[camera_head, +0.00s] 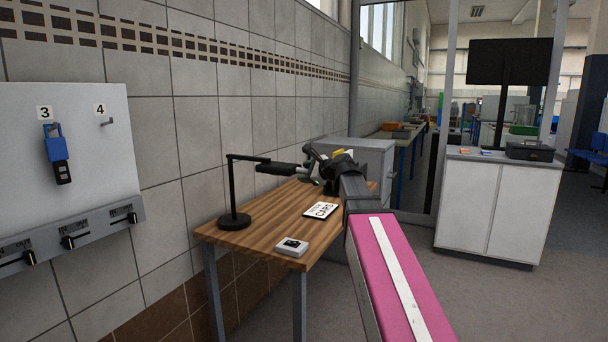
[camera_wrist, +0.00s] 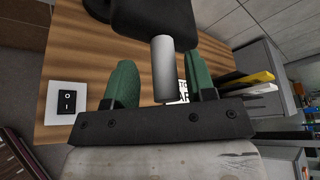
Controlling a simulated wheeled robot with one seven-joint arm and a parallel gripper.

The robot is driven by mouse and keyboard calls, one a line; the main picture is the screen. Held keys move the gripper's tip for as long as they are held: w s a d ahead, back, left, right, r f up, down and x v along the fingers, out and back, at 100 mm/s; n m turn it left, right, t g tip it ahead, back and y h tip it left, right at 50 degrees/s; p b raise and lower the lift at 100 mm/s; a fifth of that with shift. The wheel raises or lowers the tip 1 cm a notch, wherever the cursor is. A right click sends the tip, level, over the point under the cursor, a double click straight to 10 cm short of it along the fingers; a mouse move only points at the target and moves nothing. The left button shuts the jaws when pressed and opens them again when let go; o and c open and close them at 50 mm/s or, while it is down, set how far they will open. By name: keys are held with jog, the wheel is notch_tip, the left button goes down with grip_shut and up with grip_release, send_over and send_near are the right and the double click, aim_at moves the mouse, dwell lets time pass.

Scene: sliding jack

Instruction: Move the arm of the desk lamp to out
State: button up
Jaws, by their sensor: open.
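The black desk lamp (camera_head: 234,221) stands at the table's left side, its upright post rising from a round base. Its arm reaches right to a dark lamp head (camera_head: 276,169). In the wrist view the black head (camera_wrist: 155,22) is at the top, with a grey cylindrical handle (camera_wrist: 163,68) pointing toward my gripper. My gripper (camera_wrist: 161,75) is open, with one green finger on each side of the handle and visible gaps. In the head view my gripper (camera_head: 312,172) is at the right end of the lamp head; my arm partly hides that area.
The wooden table (camera_head: 262,222) holds a white switch box (camera_head: 291,246) and a lettered card (camera_head: 321,210). A tiled wall runs along the table's left. A grey cabinet (camera_head: 375,152) stands behind. A white cabinet (camera_head: 497,205) is further right, with open floor before it.

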jog(key=v, duration=0.9)
jog(key=shift+s, duration=0.35)
jog(key=shift+d, duration=0.2)
